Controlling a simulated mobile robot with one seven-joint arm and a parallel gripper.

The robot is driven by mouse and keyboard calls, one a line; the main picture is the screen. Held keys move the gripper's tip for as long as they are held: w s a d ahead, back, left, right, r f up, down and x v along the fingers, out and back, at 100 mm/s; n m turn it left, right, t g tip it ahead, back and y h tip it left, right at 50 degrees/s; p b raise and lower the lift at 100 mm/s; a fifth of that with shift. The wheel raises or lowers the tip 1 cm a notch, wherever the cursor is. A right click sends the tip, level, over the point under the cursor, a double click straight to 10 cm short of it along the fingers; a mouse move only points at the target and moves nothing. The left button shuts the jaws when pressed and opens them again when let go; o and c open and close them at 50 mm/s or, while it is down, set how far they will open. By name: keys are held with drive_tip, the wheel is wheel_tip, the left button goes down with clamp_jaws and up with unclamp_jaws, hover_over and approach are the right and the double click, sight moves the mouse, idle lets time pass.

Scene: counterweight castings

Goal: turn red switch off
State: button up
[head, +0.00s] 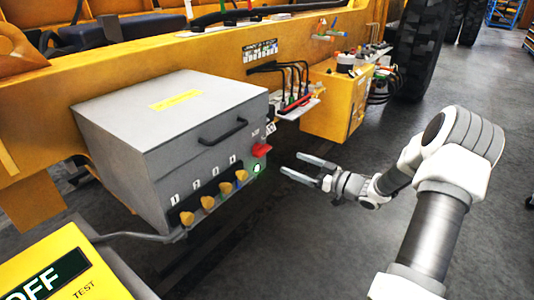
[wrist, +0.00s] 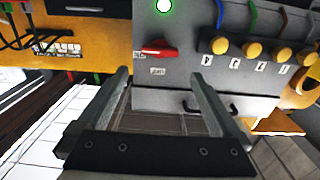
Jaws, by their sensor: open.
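The red switch (head: 261,150) is a small red handle on the front face of the grey box, at its right end. In the wrist view the red switch (wrist: 158,49) lies roughly level, above and between my fingertips in the picture. Small labels beside it are too small to read surely. My gripper (head: 290,164) is open and empty, to the right of the switch and apart from it. In the wrist view both fingers of my gripper (wrist: 160,76) point toward the panel with nothing between them.
The grey box (head: 160,130) has a black handle (head: 222,131), a lit green lamp (head: 257,168) and several yellow knobs (head: 208,202). A yellow box (head: 335,100) and black cables hang behind. A yellow OFF/TEST panel (head: 110,282) is at lower left. Floor at right is clear.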

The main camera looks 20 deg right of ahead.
sight(266, 152)
drive_tip(key=x, duration=1.1)
drive_tip(key=shift+w, duration=0.1)
drive_tip(key=c, duration=1.1)
